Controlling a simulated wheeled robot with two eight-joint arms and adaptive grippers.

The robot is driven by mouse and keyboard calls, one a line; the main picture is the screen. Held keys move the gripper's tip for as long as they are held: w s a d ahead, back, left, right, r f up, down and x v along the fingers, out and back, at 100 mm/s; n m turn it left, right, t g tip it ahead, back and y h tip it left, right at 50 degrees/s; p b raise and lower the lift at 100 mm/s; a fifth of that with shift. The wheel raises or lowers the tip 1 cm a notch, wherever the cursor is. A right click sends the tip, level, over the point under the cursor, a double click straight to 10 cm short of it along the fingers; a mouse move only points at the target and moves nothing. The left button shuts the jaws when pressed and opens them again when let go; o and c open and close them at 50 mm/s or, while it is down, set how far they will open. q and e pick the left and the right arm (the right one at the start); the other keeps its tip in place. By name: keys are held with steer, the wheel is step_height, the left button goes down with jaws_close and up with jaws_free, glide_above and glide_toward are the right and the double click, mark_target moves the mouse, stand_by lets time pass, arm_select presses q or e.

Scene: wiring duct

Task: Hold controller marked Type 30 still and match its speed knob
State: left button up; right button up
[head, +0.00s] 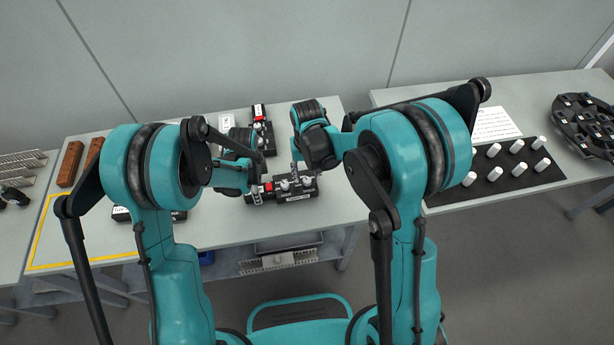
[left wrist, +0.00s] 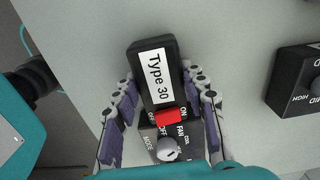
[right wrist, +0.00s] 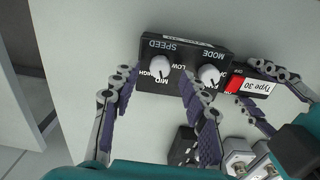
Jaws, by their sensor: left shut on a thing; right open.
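The black controller (head: 296,192) marked Type 30 lies on the table in front of me. Its white label (left wrist: 157,78) and red switch (left wrist: 168,116) show in the left wrist view. My left gripper (head: 256,194) is shut on its label end, one finger along each side. In the right wrist view the controller has a white speed knob (right wrist: 159,67) and a white mode knob (right wrist: 209,74). My right gripper (right wrist: 156,80) is open above the speed end, its fingertips on either side of the speed knob. I cannot tell whether they touch it, or the knob's exact setting.
Another black controller (head: 262,130) with a red switch stands behind. Brown blocks (head: 70,163) lie at the left by a yellow outline. On the right table are a dark mat (head: 440,196) with several white cylinders and a round black tray (head: 585,122).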

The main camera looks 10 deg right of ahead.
mark_target(307, 180)
step_height(307, 180, up, 10)
steer(key=shift+f, duration=0.2)
arm_select(q)
steer(key=o, duration=1.4)
